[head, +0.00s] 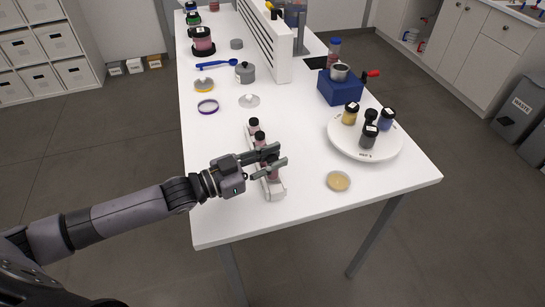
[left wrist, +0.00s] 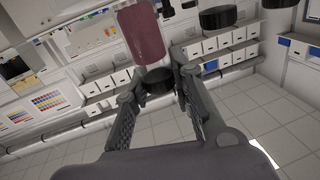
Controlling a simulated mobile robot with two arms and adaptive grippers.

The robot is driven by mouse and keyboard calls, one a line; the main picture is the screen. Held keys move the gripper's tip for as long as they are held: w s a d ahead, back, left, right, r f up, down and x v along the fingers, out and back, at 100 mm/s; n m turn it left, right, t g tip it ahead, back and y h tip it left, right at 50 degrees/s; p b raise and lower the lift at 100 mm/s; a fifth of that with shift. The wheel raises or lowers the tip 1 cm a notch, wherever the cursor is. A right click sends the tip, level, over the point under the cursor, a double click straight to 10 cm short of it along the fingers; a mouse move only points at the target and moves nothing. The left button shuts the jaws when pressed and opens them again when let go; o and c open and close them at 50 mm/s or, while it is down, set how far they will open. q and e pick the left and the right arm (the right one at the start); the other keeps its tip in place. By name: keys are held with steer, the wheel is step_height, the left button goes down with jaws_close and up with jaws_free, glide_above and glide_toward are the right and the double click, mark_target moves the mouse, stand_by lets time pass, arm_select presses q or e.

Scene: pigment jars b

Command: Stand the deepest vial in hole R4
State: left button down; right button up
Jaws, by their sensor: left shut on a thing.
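A narrow white rack (head: 276,193) stands near the table's front left part in the head view. Two pinkish vials with black caps, a far vial (head: 254,124) and a middle vial (head: 260,137), stand in its far part. My left gripper (head: 273,168) reaches over the rack's near part from the left, shut on a dark pink, black-capped vial (head: 272,173). The fingers partly hide this vial, and I cannot tell whether its base is in a hole. The left wrist view shows a black cap (left wrist: 157,81) between the fingers and a dark red body (left wrist: 143,34) above. Hole labels are unreadable. My right gripper is out of view.
A round white turntable (head: 340,143) with several dark-capped jars stands to the right. A blue block (head: 338,90) holds a metal cup. A yellowish dish (head: 338,181) lies near the front edge. The front left tabletop is clear.

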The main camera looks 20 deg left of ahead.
mark_target(272, 157)
arm_select(q)
steer(key=shift+f+b, duration=0.5)
steer(key=shift+f, duration=0.35)
steer(key=c, duration=1.3)
jaws_free()
steer(key=shift+r, duration=0.1)
step_height(272, 157, up, 10)
steer(key=shift+f, duration=0.1)
